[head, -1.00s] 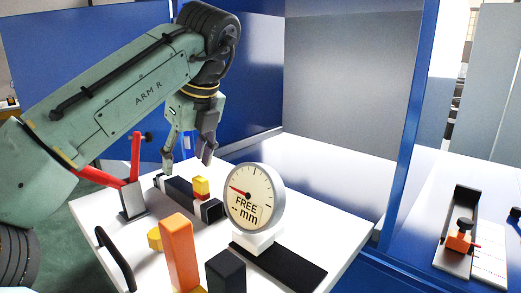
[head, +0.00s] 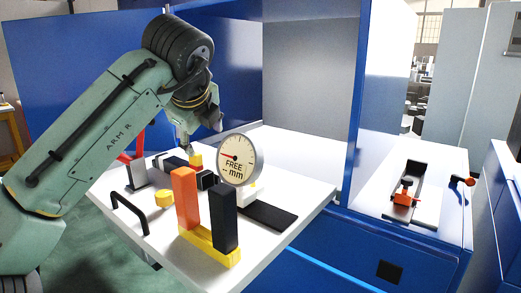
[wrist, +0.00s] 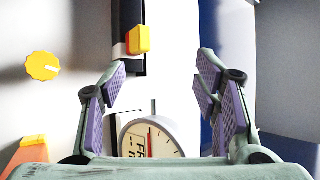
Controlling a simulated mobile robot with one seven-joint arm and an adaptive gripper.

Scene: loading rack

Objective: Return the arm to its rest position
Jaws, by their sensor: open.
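My gripper (head: 203,133) is raised above the white table, near the back of it, above and behind the dial gauge (head: 240,158). In the wrist view my gripper (wrist: 158,85) has its two purple-padded fingers spread wide, with nothing between them. My green arm (head: 105,130) reaches in from the left, bent at the elbow. The round gauge reads "FREE -- mm" and also shows in the wrist view (wrist: 165,136), partly hidden by my gripper's body.
A black bar fixture with a yellow block (head: 196,160) lies below my gripper. Orange (head: 186,198) and black (head: 223,220) posts stand on a yellow base in front. A yellow knob (head: 164,198) and black handle (head: 129,212) are left. Blue panels (head: 90,80) stand behind.

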